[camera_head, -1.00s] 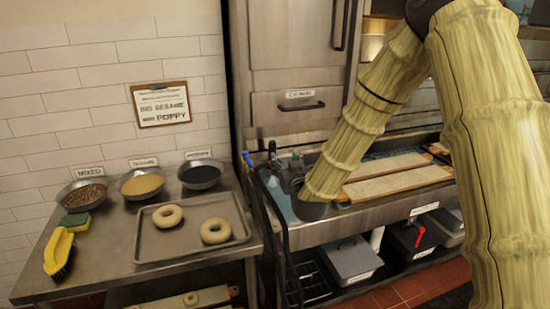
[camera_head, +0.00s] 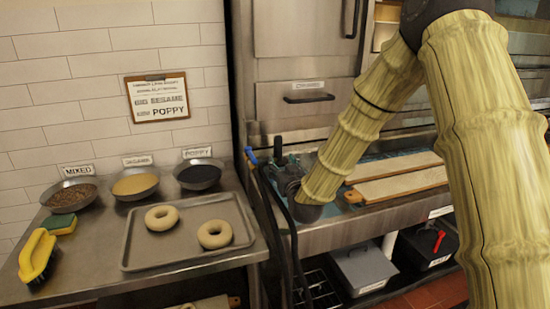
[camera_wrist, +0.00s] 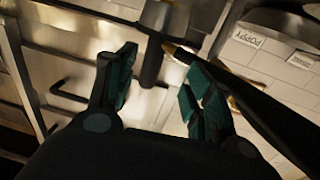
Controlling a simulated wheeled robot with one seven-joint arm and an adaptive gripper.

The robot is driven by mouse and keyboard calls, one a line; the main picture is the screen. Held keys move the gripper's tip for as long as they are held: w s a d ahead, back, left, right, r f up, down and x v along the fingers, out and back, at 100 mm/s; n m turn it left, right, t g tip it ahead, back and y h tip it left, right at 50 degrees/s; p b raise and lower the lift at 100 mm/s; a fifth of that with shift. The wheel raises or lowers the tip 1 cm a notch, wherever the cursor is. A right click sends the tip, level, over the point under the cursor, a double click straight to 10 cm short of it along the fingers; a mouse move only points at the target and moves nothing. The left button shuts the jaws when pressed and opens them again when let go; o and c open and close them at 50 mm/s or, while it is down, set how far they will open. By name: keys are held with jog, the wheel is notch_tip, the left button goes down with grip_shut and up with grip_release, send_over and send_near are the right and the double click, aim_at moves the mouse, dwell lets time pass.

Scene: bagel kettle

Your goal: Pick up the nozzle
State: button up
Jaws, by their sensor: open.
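My gripper (camera_head: 284,158) has dark green fingers and is open beside the upper end of a black hose (camera_head: 283,235), in front of the steel cabinet. A small blue piece (camera_head: 250,155) stands just left of the fingers; I cannot tell whether it is the nozzle. In the wrist view, my gripper (camera_wrist: 162,75) has its fingers apart. A dark upright shape (camera_wrist: 152,62) shows in the gap, and a brass-coloured tip (camera_wrist: 180,52) lies near the right finger. A black hose-like bar (camera_wrist: 262,112) crosses behind that finger. Contact cannot be made out.
A steel table at left holds a tray (camera_head: 128,262) with two bagels, several topping bowls, a sponge (camera_head: 60,224) and a yellow brush (camera_head: 37,256). Two long boards (camera_head: 400,183) lie on the counter at right. Bins (camera_head: 362,268) stand below. The cabinet (camera_head: 300,120) rises close behind my gripper.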

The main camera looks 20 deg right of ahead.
aim_at(279, 153)
jog(key=w, duration=0.1)
jog(key=w+d, duration=0.1)
jog(key=w, duration=0.1)
jog(key=shift+w, duration=0.25)
jog(key=w, duration=0.1)
jog(key=w+p, duration=0.1)
jog(key=w, duration=0.2)
jog(key=shift+w+d+r+p, duration=0.15)
jog(key=shift+w+r+p, duration=0.05)
jog(key=shift+r+p, duration=0.2)
jog(key=shift+w+f, duration=0.1)
jog(key=shift+w, duration=0.35)
grip_shut()
